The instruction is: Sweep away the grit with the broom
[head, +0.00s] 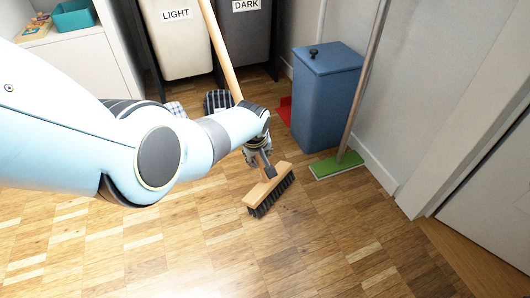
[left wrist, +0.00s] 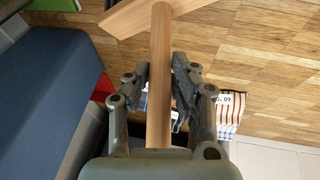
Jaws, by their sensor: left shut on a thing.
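The broom has a long pale wooden handle (head: 222,50) and a wooden head (head: 268,186) with dark bristles. The head is low over the parquet floor; I cannot tell whether the bristles touch it. My left gripper (head: 258,145) is shut around the lower handle, above the head. In the left wrist view the fingers of my left gripper (left wrist: 160,78) sit on both sides of the handle (left wrist: 160,45), and part of the broom head (left wrist: 130,18) shows beyond. A few tiny dark specks, perhaps grit (head: 284,209), lie beside the bristles. My right gripper is out of view.
A blue bin (head: 325,100) stands right of the broom, with a red object (head: 284,111) beside it. A green mop head (head: 336,165) lies by the wall. Light (head: 176,45) and dark (head: 243,45) hampers stand behind, near striped cloth (head: 216,101). The front floor is clear.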

